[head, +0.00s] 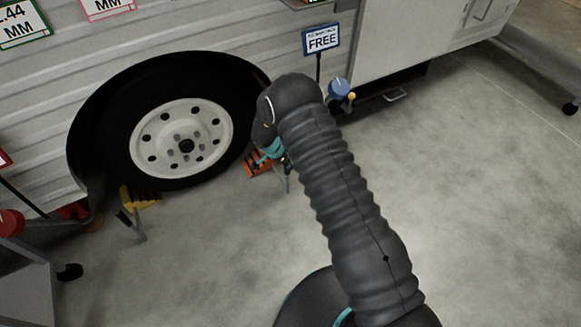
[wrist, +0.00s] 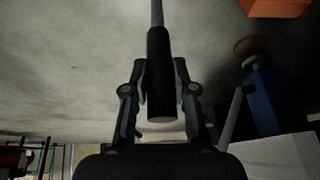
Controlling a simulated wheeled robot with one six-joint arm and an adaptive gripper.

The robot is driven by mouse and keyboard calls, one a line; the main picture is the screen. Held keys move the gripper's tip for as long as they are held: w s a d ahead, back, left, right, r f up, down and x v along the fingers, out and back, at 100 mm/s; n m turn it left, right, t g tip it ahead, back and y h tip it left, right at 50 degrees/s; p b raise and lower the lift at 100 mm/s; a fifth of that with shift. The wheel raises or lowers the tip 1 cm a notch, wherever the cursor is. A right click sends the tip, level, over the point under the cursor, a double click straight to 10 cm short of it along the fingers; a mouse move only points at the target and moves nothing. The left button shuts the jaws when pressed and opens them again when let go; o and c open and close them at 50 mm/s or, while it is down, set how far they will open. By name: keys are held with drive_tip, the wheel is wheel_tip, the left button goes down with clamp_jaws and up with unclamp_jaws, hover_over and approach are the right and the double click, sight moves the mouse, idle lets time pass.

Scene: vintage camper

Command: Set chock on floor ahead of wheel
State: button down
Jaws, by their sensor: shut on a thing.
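The camper's wheel (head: 186,145) has a black tyre and a pale steel rim with round holes. An orange chock (head: 258,164) is close to the tyre's right side, low near the floor. I cannot tell whether it touches the tyre or rests on the floor. My gripper (head: 274,150) is just above it, partly hidden by my arm. In the wrist view my gripper (wrist: 160,92) is shut on a black grip (wrist: 159,60) with a thin grey rod, seemingly the orange chock's handle. A yellow chock (head: 141,198) sits at the tyre's lower left.
A "FREE" sign (head: 322,38) and a blue-topped object (head: 339,88) stand right of the wheel. The camper's side (head: 210,35) is behind. A grey cart (head: 22,285) is at lower left. Floor (head: 480,200) to the right is clear.

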drive_tip(key=w+a+b, duration=0.3)
drive_tip(key=w+a, duration=0.2)
drive_tip(key=w, duration=0.3)
drive_tip(key=shift+a, duration=0.25)
drive_tip(key=shift+w, duration=0.1)
idle(0.3)
drive_tip(key=shift+f+b, duration=0.55)
drive_tip(key=shift+f, duration=0.2)
idle(0.5)
